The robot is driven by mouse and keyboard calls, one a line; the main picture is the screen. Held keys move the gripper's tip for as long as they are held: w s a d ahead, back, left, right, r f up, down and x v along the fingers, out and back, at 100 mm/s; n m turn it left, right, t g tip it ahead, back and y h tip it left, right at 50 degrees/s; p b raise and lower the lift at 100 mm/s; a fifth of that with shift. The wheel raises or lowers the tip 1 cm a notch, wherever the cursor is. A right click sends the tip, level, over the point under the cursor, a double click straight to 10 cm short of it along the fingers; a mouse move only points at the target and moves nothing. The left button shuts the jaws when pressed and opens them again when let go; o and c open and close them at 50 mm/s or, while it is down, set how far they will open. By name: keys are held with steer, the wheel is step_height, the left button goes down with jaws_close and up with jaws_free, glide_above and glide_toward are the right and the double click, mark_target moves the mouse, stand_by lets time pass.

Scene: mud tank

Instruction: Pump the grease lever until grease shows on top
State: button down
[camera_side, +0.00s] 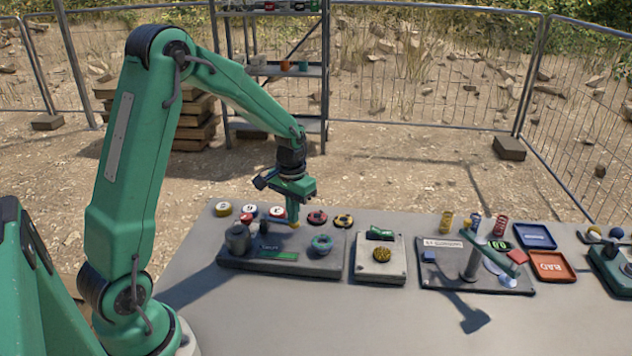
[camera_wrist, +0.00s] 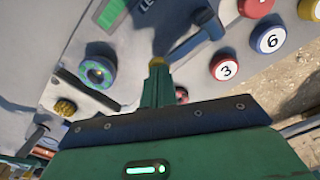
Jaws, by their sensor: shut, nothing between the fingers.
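My gripper (camera_side: 293,222) points down over the back of a grey panel (camera_side: 232,262), its yellow-tipped fingers closed and empty. In the wrist view my gripper (camera_wrist: 157,62) has its tips close beside a dark blue-grey bar (camera_wrist: 195,46), which looks like the lever. I cannot tell whether they touch. No grease is clearly visible.
A light block with a yellow-brown knob (camera_side: 382,254) stands to the right. Bare tabletop (camera_side: 290,320) lies in front.

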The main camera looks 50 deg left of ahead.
steer(key=shift+r, duration=1.45)
steer(key=shift+f, duration=0.15)
steer(key=shift+f, duration=1.45)
step_height(320, 180, up, 7)
steer(key=shift+r, duration=0.15)
stand_by(1.0)
